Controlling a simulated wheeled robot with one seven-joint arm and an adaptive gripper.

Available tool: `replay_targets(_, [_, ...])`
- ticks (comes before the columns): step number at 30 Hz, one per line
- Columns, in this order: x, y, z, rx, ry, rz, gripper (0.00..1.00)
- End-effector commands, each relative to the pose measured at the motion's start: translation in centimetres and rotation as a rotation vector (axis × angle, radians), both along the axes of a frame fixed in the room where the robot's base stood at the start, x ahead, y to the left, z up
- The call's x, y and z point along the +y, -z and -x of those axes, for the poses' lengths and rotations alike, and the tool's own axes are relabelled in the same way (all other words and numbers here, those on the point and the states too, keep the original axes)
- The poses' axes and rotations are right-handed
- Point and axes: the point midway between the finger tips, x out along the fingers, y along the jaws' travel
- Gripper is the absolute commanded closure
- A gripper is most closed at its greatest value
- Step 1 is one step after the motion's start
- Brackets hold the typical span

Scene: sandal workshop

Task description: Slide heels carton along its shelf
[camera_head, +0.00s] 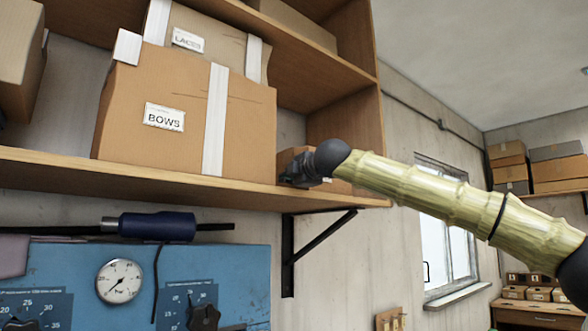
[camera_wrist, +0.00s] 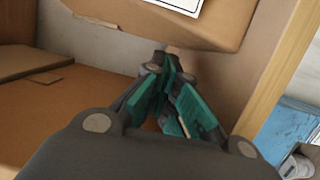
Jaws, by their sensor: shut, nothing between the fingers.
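In the head view a small brown carton (camera_head: 342,187) sits at the right end of the shelf (camera_head: 240,187), right of the BOWS carton. It is mostly hidden behind my gripper (camera_head: 290,175), and its label cannot be read, so I cannot confirm it is the heels carton. My gripper is shut and empty at the shelf's front edge. In the wrist view a brown carton (camera_wrist: 130,22) with a cut-off white label fills the top. The shut fingers (camera_wrist: 170,58) point at its lower edge; I cannot tell whether they touch it.
A wooden side panel (camera_head: 350,125) closes the shelf's right end. Below are a black bracket (camera_head: 290,260) and a blue panel with a gauge (camera_head: 120,281).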

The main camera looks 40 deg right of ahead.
Motion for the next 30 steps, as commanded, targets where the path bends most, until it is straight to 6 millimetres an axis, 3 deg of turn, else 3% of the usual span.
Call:
replay_targets(9, [-0.5,-0.2,-3.2,-0.001,-0.001,0.0,1.0])
replay_targets(24, [-0.4,-0.1,-3.8,-0.001,-0.002,0.001,1.0])
replay_targets(30, [0.6,-0.4,-5.9,0.001,-0.02,0.002,1.0])
